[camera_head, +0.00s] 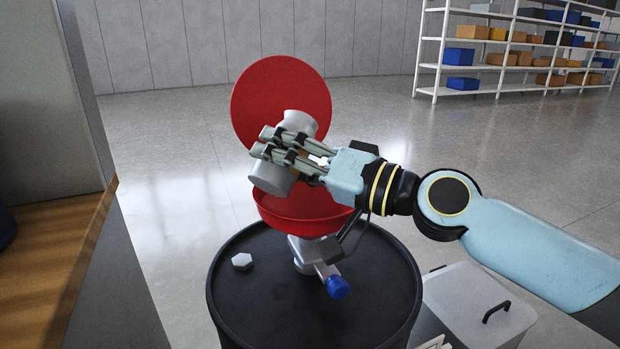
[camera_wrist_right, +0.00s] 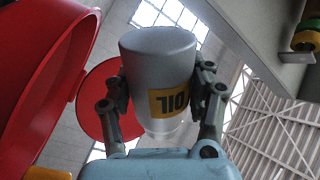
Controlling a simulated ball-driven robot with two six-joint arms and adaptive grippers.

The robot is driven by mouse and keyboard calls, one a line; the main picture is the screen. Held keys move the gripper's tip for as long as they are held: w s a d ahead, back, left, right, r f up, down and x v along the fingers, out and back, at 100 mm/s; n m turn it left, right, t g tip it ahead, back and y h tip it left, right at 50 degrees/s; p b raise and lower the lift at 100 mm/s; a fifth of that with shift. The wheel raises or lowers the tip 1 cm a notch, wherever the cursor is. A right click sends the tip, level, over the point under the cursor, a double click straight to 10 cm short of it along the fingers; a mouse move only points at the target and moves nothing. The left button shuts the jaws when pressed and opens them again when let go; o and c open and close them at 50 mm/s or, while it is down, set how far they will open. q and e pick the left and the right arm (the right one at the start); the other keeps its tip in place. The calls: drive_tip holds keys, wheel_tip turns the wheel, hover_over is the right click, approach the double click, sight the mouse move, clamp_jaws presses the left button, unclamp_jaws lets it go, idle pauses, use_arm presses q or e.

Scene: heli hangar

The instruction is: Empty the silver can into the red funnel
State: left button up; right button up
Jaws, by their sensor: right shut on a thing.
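The silver can (camera_head: 270,177) is in my right gripper (camera_head: 264,142), held tilted above the red funnel (camera_head: 305,216). In the head view its body slants from upper right to lower left, and the fingers cover its middle. In the right wrist view the can (camera_wrist_right: 158,62) sits between both fingers, and its yellow label reads upside down. Its opening and any liquid are not clearly visible. The funnel's round red lid (camera_head: 262,88) stands open behind the can. The funnel's red side (camera_wrist_right: 38,75) also fills the left of the wrist view. My left gripper is out of view.
The funnel stands on a black drum (camera_head: 250,315), beside a valve with a blue knob (camera_head: 338,288). A white hexagonal cap (camera_head: 242,261) lies on the drum top. A grey box (camera_head: 470,300) with a black handle is at lower right. A wooden surface (camera_head: 50,265) is at left.

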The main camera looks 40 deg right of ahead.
drive_tip(key=shift+a+r+m, duration=0.1)
drive_tip(key=shift+r+m, duration=0.3)
drive_tip(key=shift+f+m, duration=0.3)
drive_tip(key=shift+f, duration=0.05)
drive_tip(key=shift+f+m, duration=0.1)
drive_tip(key=shift+m, duration=0.3)
wheel_tip(320, 180, down, 2)
drive_tip(key=shift+a+f+m+t, duration=0.1)
drive_tip(key=shift+m+t, duration=0.2)
drive_tip(key=shift+m, duration=0.6)
drive_tip(key=shift+r+m+p, duration=0.4)
drive_tip(key=shift+r+m, duration=0.1)
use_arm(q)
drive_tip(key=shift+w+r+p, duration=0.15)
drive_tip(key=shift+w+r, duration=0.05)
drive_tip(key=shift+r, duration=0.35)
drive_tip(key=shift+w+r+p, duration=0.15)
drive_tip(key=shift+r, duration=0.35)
use_arm(e)
drive_tip(key=shift+r+m, duration=0.1)
drive_tip(key=shift+m, duration=0.3)
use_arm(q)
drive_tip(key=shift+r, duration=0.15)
use_arm(e)
drive_tip(key=shift+m, duration=0.3)
drive_tip(key=shift+d+f+m+h, duration=0.25)
drive_tip(key=shift+m+h, duration=0.15)
drive_tip(key=shift+m, duration=0.3)
